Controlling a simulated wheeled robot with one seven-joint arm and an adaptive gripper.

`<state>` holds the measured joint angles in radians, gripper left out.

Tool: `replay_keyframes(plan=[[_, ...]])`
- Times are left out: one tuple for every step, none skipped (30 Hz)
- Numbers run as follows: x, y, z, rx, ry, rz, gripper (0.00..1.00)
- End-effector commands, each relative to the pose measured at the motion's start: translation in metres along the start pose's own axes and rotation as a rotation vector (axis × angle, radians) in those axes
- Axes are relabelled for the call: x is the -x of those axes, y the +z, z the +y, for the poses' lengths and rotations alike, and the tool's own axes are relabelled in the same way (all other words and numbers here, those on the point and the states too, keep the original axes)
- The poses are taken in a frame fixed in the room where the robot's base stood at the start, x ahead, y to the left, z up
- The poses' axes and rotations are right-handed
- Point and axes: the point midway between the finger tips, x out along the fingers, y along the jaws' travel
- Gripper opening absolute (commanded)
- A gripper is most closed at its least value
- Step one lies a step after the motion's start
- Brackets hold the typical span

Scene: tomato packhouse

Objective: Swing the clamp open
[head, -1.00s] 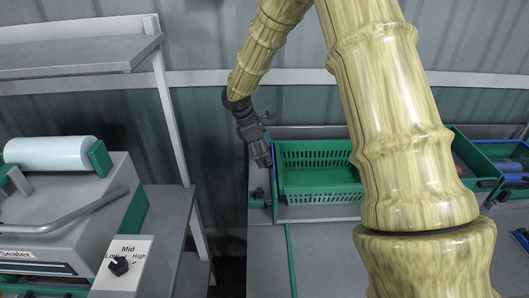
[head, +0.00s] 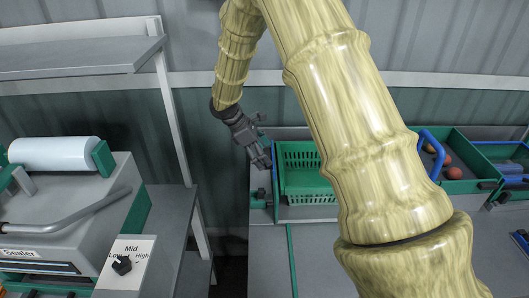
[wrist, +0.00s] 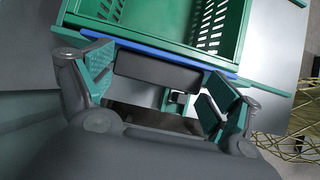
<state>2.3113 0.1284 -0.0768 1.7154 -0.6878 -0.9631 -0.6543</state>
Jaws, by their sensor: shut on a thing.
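The clamp appears to be the blue bar (wrist: 165,48) with a dark block-shaped handle (wrist: 157,70), lying along the near edge of the green slotted crate (wrist: 182,28) in the wrist view. My gripper (wrist: 160,85) has its green-padded fingers on either side of this handle and is shut on it. In the head view my gripper (head: 262,164) is at the left side of the green crate (head: 309,198), beside the blue bar (head: 274,172). The bar lies low along the crate's side. My gripper partly hides the handle in the head view.
A sealer machine (head: 60,205) with a white roll and a dial stands at the left, by a grey shelf (head: 85,55). At the right, a green crate (head: 480,186) holds round reddish things under a raised blue bar (head: 432,150). My arm covers the middle.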

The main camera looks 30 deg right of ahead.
Motion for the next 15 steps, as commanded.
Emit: replay_keyframes(plan=[[-0.0051,-0.0018,-0.0026,0.003,-0.006,-0.019,0.65],[-0.0049,-0.0022,-0.0026,0.003,-0.006,-0.027,0.65],[-0.0049,-0.0027,-0.0026,0.002,-0.007,-0.036,0.65],[-0.005,-0.0031,-0.0027,0.002,-0.007,-0.041,0.65],[-0.0051,-0.0035,-0.0028,0.002,-0.007,-0.046,0.65],[-0.0053,-0.004,-0.0029,0.002,-0.008,-0.05,0.65],[-0.0054,-0.0043,-0.003,0.002,-0.008,-0.052,0.65],[-0.0054,-0.0045,-0.0031,0.002,-0.008,-0.054,0.65],[-0.0055,-0.0047,-0.0032,0.003,-0.008,-0.055,0.65],[-0.0055,-0.0048,-0.0032,0.003,-0.008,-0.055,0.65],[-0.0056,-0.0049,-0.0033,0.003,-0.008,-0.055,0.65],[-0.0056,-0.005,-0.0033,0.003,-0.008,-0.055,0.65],[-0.0057,-0.005,-0.0034,0.003,-0.008,-0.055,0.65],[-0.0057,-0.005,-0.0034,0.003,-0.008,-0.055,0.65],[-0.0057,-0.0051,-0.0035,0.003,-0.008,-0.055,0.65]])
